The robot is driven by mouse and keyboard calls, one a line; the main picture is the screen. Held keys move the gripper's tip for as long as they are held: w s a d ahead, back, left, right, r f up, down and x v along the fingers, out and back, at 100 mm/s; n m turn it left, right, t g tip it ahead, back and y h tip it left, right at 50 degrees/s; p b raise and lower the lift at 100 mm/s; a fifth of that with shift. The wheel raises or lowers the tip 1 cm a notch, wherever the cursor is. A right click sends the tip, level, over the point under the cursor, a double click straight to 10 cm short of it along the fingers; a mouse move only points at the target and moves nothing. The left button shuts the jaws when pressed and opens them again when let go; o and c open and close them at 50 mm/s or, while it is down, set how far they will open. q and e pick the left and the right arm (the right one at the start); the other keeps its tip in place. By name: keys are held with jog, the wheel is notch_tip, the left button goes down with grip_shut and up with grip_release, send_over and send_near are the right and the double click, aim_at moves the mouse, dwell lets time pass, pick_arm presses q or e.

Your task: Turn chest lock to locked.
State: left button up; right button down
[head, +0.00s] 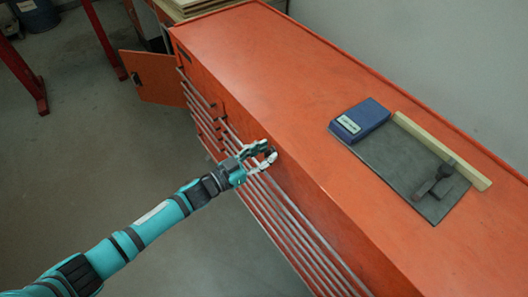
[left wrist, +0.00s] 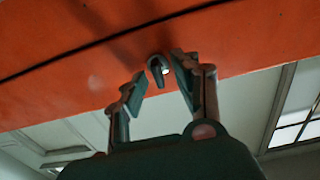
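The chest is a long orange-red tool chest (head: 270,80), with its top and drawer front in the head view. Its lock (left wrist: 158,70) is a small dark curved piece with a bright centre on the orange front, in the left wrist view. My left gripper (head: 264,156) is at the upper front of the chest in the head view. In the left wrist view its two fingers are open, one on each side of the lock, with visible gaps. I cannot tell whether a finger touches the chest. In the head view the gripper hides the lock. My right gripper is not in view.
A dark mat (head: 395,165) on the chest top holds a blue box (head: 365,117), a wooden strip (head: 440,150) and a dark tool (head: 433,181). An orange door (head: 160,78) hangs open at the far end. Drawer handles line the front. The floor beside it is clear.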

pick_arm(q)
jog(key=shift+c, duration=0.3)
grip_shut()
